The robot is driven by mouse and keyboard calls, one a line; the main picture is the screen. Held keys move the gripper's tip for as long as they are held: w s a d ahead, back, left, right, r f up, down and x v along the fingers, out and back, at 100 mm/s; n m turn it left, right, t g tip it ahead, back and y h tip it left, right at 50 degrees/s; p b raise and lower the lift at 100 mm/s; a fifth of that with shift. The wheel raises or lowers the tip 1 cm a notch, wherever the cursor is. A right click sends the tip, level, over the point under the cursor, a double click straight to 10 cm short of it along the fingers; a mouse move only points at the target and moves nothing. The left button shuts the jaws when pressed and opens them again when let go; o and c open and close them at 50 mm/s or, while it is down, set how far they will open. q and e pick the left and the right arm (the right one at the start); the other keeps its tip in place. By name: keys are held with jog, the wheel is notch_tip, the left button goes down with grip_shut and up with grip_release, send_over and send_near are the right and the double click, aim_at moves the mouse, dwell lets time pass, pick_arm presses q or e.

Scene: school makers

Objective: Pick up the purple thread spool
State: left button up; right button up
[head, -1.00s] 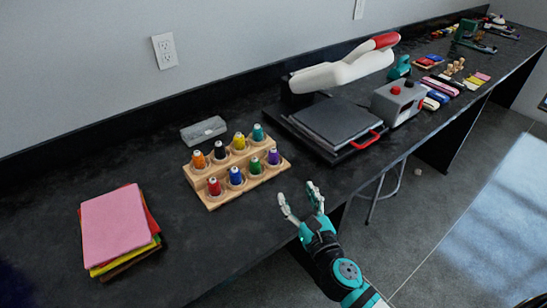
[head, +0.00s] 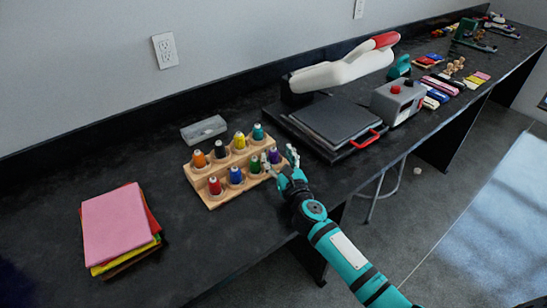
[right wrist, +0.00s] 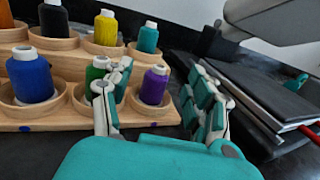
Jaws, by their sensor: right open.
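The purple thread spool (head: 274,156) stands upright in the front right cup of the wooden spool rack (head: 209,199). In the right wrist view the purple spool (right wrist: 154,86) shows between the fingers, a little beyond their tips. My right gripper (head: 280,160) is open and empty, right at the rack's front right corner. In the right wrist view its left finger partly covers the green spool (right wrist: 97,74). Its right finger is on the heat press side of the purple spool. I cannot tell whether either finger touches a spool. My left gripper does not show.
Red, blue, orange, black, yellow and teal (head: 258,132) spools fill the other cups. A heat press (head: 345,122) stands close to the right. A clear box (head: 204,129) lies behind the rack. Stacked fabric sheets (head: 115,226) lie left, with bare counter between.

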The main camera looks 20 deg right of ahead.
jog(key=shift+w+a, duration=0.1)
jog(key=shift+w, duration=0.95)
jog(key=shift+c, duration=0.2)
jog(key=c, duration=1.1)
jog(key=shift+o, duration=0.2)
jog(key=shift+r, duration=0.1)
